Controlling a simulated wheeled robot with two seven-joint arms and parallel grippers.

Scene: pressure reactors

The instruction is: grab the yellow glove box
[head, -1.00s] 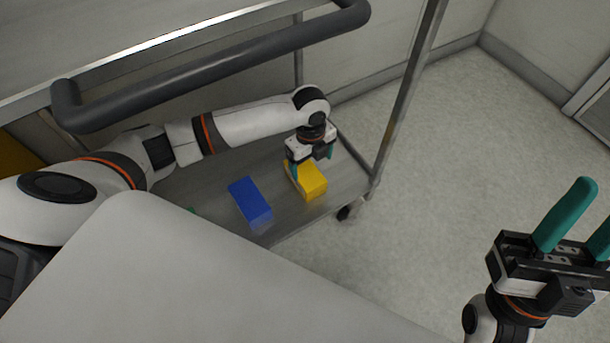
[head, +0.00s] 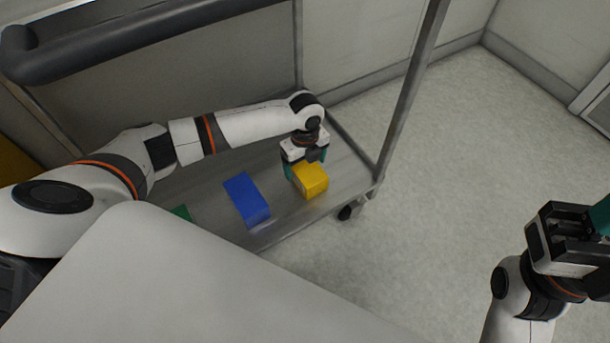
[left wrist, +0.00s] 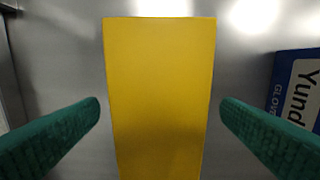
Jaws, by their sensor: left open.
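The yellow glove box (head: 311,181) lies on the lower metal shelf of a cart, near its right end. In the left wrist view the yellow box (left wrist: 160,95) fills the middle, between the two green fingertips. My left gripper (head: 304,166) is open, with its fingers at either side of the box. In the left wrist view a gap shows between each finger of the left gripper (left wrist: 160,112) and the box. My right gripper (head: 592,232) is at the right edge of the head view, over the floor, with its fingertips partly cut off.
A blue glove box (head: 246,199) lies left of the yellow one on the shelf (head: 280,222). A green box (head: 182,212) is partly hidden farther left. A cart post (head: 408,95) rises at the right, and a dark handle bar (head: 130,42) crosses the top left. The floor at right is clear.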

